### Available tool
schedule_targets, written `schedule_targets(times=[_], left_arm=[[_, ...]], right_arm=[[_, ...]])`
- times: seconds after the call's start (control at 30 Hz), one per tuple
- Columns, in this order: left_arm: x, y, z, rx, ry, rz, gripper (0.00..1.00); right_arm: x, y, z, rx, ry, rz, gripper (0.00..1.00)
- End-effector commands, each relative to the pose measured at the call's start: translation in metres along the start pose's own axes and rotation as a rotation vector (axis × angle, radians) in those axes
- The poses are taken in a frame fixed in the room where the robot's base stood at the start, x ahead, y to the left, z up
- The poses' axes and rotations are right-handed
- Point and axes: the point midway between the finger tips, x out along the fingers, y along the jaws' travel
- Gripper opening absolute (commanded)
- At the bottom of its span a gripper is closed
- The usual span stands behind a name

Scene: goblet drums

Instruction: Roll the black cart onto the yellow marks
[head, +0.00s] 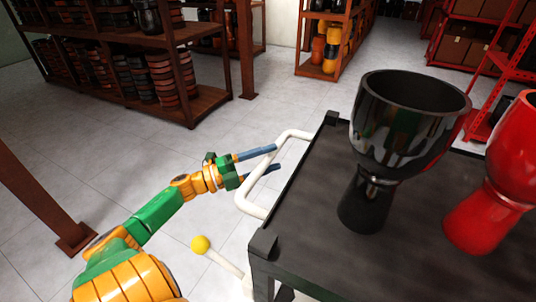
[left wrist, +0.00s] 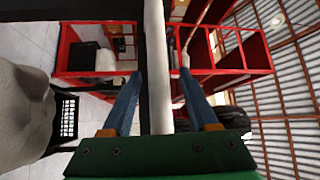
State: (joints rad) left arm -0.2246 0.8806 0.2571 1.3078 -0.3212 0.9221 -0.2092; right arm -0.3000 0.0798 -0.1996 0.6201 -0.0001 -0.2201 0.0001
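The black cart (head: 315,222) fills the lower right of the head view, with a white tubular handle (head: 291,135) on its left side. My left gripper (head: 276,158) is at this handle with its two blue-grey fingers apart. In the left wrist view the white handle bar (left wrist: 156,60) runs between the open fingers (left wrist: 157,88), with gaps showing beside it. A black goblet drum (head: 413,115) and a red goblet drum (head: 485,215) stand upright on the cart top. My right gripper is not in view. No yellow marks show on the visible floor.
A white lever with a yellow knob (head: 200,244) sticks out low beside the cart. Grey tiled floor (head: 285,97) lies clear between.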

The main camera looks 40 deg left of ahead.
Motion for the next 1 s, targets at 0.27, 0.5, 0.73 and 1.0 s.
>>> schedule_targets(times=[0.27, 0.5, 0.73, 1.0], left_arm=[[-0.003, 0.001, 0.0, -0.001, 0.0, 0.002, 0.59], [-0.05, 0.002, 0.0, -0.001, -0.003, 0.005, 0.59], [-0.072, 0.001, 0.0, -0.001, 0.0, 0.0, 0.59], [-0.071, 0.001, 0.0, -0.001, 0.0, 0.0, 0.59]], right_arm=[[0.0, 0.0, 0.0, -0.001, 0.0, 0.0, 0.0], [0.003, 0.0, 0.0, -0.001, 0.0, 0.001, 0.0], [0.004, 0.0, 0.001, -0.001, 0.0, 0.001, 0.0], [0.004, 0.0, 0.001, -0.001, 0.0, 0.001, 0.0]])
